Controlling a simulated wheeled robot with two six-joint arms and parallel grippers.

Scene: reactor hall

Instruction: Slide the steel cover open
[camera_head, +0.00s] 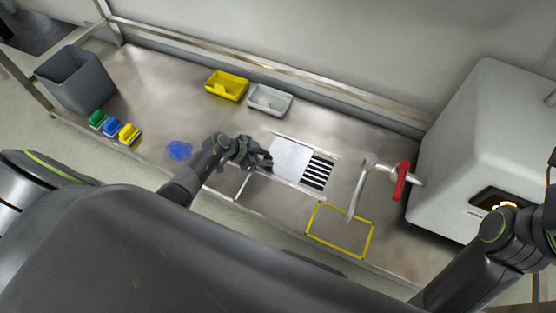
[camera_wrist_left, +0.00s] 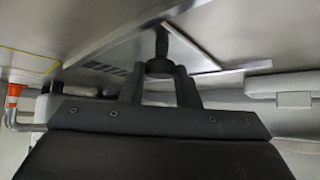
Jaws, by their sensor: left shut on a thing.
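The steel cover (camera_head: 289,158) is a flat light plate on the bench, just right of my left gripper in the head view. A black-and-white slotted grate (camera_head: 317,172) shows uncovered at its right side. My left gripper (camera_head: 262,160) is at the cover's left end, shut on a dark knob. In the left wrist view the fingers (camera_wrist_left: 161,72) close around the dark knob (camera_wrist_left: 162,42), which stands on the steel cover (camera_wrist_left: 125,40). Part of the dark slots shows at the cover's edge there.
A bent pipe with a red-handled valve (camera_head: 401,180) stands right of the grate, by a big grey machine (camera_head: 480,150). A yellow outline (camera_head: 340,231) marks the front. Yellow (camera_head: 227,86) and grey trays (camera_head: 269,101) sit behind. A blue patch (camera_head: 179,150) lies left.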

